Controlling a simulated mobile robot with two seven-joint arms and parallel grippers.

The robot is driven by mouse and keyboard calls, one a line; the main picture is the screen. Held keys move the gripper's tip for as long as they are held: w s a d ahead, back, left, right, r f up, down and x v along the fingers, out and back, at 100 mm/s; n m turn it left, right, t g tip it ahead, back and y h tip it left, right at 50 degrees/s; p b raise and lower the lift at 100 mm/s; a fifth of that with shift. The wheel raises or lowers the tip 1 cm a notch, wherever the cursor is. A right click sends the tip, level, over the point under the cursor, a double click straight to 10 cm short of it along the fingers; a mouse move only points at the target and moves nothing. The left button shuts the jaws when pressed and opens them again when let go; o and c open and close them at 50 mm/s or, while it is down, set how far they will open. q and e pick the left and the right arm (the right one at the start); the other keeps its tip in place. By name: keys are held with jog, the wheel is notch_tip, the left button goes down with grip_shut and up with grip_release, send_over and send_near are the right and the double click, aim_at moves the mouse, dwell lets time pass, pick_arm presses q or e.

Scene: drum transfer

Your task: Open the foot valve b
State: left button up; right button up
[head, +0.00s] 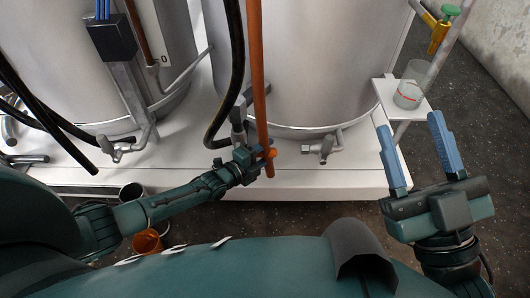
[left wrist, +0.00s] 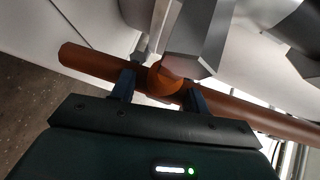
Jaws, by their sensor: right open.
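Two foot valves show: one (head: 322,148) at the base of the right-hand steel vessel (head: 305,60), one (head: 118,148) at the left-hand vessel (head: 85,75). No label tells which is b. My left gripper (head: 264,158) is beside the right-hand vessel, left of its valve. It is closed around the ball-shaped part of a long orange pipe (head: 258,70). In the left wrist view the ball (left wrist: 166,78) lies between its fingers (left wrist: 162,92) and the pipe (left wrist: 88,62) runs across them. My right gripper (head: 415,158) is open and empty, apart from both valves.
A glass beaker (head: 411,85) stands on a small white shelf (head: 417,110) at the right, below a yellow valve with a green knob (head: 441,28). Black hoses (head: 235,70) hang near the vessels. An orange cup (head: 147,241) is low at the left. The white platform (head: 350,180) edges the dark floor.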

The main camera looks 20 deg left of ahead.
pick_arm(q)
grip_shut()
dwell(0.4)
